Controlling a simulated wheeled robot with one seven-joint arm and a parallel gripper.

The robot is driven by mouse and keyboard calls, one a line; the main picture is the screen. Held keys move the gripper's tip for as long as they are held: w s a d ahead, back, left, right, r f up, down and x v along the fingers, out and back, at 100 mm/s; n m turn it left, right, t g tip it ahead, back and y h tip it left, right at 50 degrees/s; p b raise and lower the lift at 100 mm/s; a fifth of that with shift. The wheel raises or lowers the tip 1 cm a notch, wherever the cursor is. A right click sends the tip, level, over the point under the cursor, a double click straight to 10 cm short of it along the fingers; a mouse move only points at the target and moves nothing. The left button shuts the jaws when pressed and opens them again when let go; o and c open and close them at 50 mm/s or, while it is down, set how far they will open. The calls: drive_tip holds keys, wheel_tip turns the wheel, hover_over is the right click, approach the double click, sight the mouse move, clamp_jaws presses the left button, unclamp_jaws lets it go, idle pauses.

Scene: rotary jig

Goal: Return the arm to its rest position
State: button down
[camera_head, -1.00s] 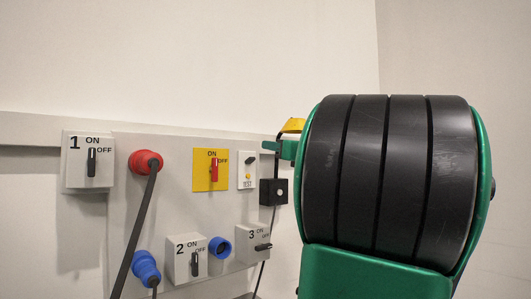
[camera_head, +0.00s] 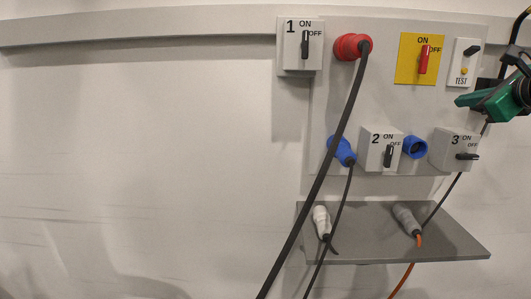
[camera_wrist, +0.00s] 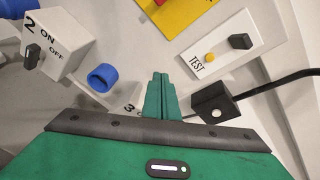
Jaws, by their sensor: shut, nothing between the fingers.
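My gripper (camera_head: 461,100) shows at the right edge of the head view, green and black, with its fingers pointing left in front of the panel. In the wrist view its two green fingers (camera_wrist: 160,84) lie together, shut and empty. They overlap switch box 3 in that picture and hide most of it. I cannot tell the exact gap to the panel. The rest of my arm is mostly outside the head view.
The wall panel (camera_head: 385,100) carries switch box 1 (camera_head: 299,60), the red plug (camera_head: 350,47), the yellow switch plate (camera_head: 412,70), the TEST plate (camera_head: 464,62), switch box 2 (camera_head: 372,152) and switch box 3 (camera_head: 446,150). A grey shelf (camera_head: 375,247) juts out below. Cables hang in front.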

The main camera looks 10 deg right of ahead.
drive_tip(key=s+a+f+n+g+y, duration=0.1)
drive_tip(key=s+a+f+n+g, duration=0.15)
drive_tip(key=a+f+n, duration=0.55)
drive_tip(key=s+a+f+n+g+y, duration=0.15)
drive_tip(key=f+n+g, duration=0.25)
drive_tip(key=f, duration=0.8)
drive_tip(key=s+a+f+n+g, duration=0.4)
drive_tip(key=s+a+f+n, duration=0.1)
drive_tip(key=s+f+n, duration=0.1)
drive_tip(key=s+a+f+n+g+y, duration=0.1)
drive_tip(key=s+a+f+n+g, duration=0.3)
drive_tip(key=s+f, duration=0.4)
drive_tip(key=s+a+n, duration=0.1)
drive_tip(key=s+n, duration=0.1)
drive_tip(key=s, duration=0.1)
drive_tip(key=shift+s+a, duration=0.15)
drive_tip(key=shift+s, duration=0.1)
drive_tip(key=shift+w, duration=0.15)
drive_tip(key=shift+w+f, duration=0.2)
drive_tip(key=shift+w, duration=0.3)
drive_tip(key=shift+s, duration=0.1)
